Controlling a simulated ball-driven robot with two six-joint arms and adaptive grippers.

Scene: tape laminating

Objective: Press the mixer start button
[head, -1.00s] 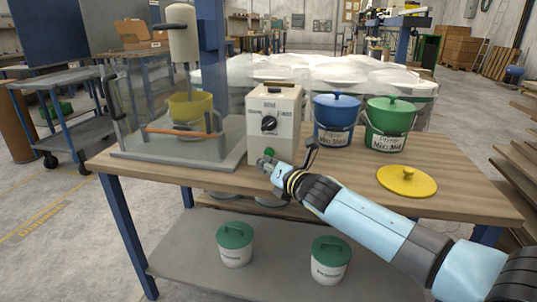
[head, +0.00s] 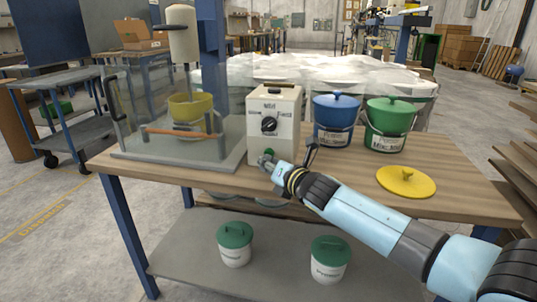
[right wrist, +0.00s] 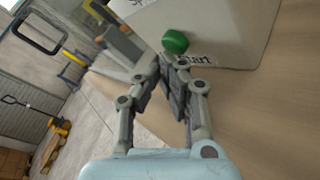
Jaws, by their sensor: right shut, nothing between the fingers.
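The mixer control box (head: 274,120) is cream white and stands on the wooden table, with a black knob (head: 269,124) on its front. The green start button (head: 268,153) is low on that face; in the right wrist view the button (right wrist: 175,41) sits above a "Start" label. My right gripper (head: 264,162) is shut and empty just in front of the button. In the right wrist view its fingertips (right wrist: 166,62) are just below the button, with a small gap seeming to remain. The mixer (head: 183,35) stands over a yellow bucket (head: 190,107) behind a clear guard. My left gripper is out of view.
A blue lidded bucket (head: 336,120) and a green lidded bucket (head: 388,125) stand right of the box. A yellow lid (head: 406,181) lies near my right arm. Two white tubs with green lids (head: 235,244) (head: 329,260) are on the lower shelf.

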